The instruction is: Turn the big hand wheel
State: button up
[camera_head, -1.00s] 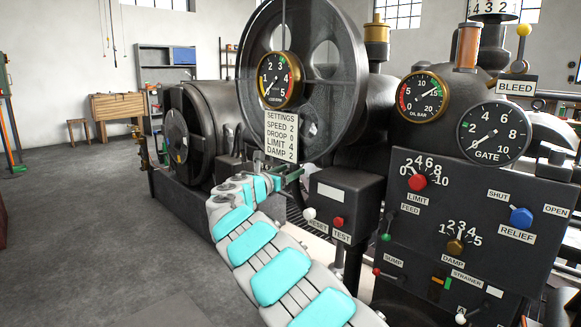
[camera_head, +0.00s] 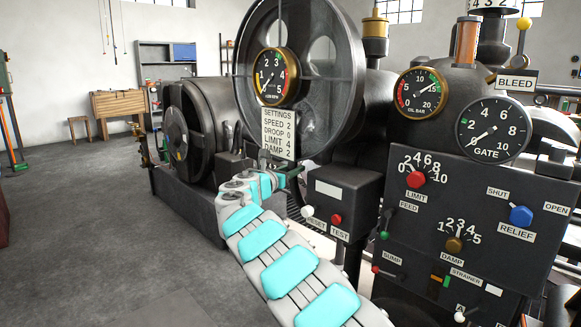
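A large dark wheel (camera_head: 345,75) with a thick rim and round openings stands upright at the top centre. A brass-rimmed gauge and a settings plate are in front of its left part. A smaller dark wheel (camera_head: 176,135) is on the machine further left. I cannot tell for sure which is the big hand wheel. My gripper (camera_head: 291,172) is at the end of my white and turquoise arm, just below the settings plate and in front of the machine. It is small and dark against the machine, so its fingers are hard to make out. I see nothing held in it.
A black box (camera_head: 345,190) with reset and test buttons stands right of my gripper. A control panel (camera_head: 470,215) with red, blue and brass knobs and small levers fills the right. The settings plate (camera_head: 278,135) hangs close above my gripper. Open grey floor (camera_head: 90,240) lies left.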

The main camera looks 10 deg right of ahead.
grip_shut()
jog(key=shift+r, duration=0.15)
jog(key=shift+a+r, duration=0.15)
jog(key=shift+r, duration=0.05)
dwell(0.4)
